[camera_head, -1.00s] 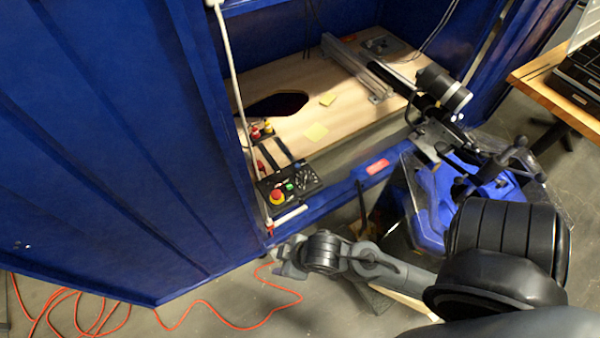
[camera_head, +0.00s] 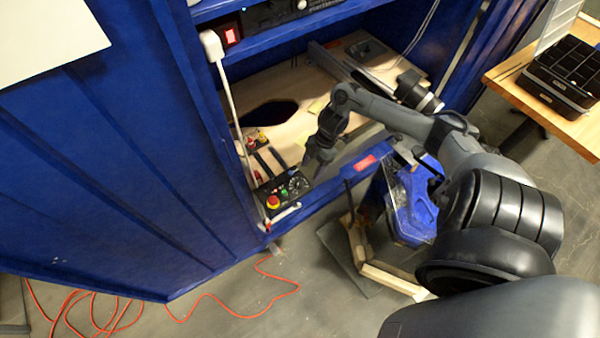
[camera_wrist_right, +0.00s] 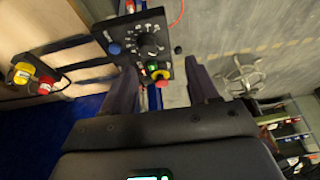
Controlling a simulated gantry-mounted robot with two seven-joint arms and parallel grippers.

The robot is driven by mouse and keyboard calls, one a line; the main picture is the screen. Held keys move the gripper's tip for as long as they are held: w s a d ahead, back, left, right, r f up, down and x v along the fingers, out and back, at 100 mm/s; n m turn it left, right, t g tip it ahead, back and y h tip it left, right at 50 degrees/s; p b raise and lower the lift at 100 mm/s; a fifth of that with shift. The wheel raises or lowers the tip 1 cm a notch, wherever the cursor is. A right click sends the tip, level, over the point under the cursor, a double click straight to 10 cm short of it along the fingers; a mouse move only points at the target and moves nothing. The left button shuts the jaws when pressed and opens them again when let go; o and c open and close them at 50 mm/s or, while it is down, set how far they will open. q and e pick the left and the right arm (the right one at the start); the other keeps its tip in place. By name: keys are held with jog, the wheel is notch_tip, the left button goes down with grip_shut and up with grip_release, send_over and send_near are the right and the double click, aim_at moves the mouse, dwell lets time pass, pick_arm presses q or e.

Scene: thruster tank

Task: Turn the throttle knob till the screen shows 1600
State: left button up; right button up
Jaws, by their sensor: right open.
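The black control box (camera_head: 283,190) sits at the near left edge of the wooden bench inside the blue cabinet. In the right wrist view its face (camera_wrist_right: 128,30) carries a black throttle knob (camera_wrist_right: 149,42) ringed by white marks, a blue button, a green button and a red-and-yellow emergency stop (camera_wrist_right: 161,75). My right gripper (camera_head: 312,170) hangs close over the box's right side. In the right wrist view the gripper (camera_wrist_right: 165,82) is open and empty, its fingers short of the knob. No readable screen number shows. My left gripper is out of view.
A red-lit switch (camera_head: 231,35) and a shelf of equipment sit above the bench opening. A black motor (camera_head: 415,90) stands behind my right arm. An orange cord (camera_head: 230,312) lies on the floor.

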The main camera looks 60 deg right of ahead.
aim_at(299, 182)
jog(key=w+a+f, duration=0.1)
jog(key=f, duration=0.1)
jog(key=w+f+b, duration=0.1)
jog(key=f, duration=0.2)
jog(key=w+a+f, duration=0.1)
jog(key=f, duration=0.1)
jog(key=shift+w+a+f+b, duration=0.2)
jog(key=shift+a+f+b, duration=0.1)
dwell(0.3)
jog(key=c, duration=1)
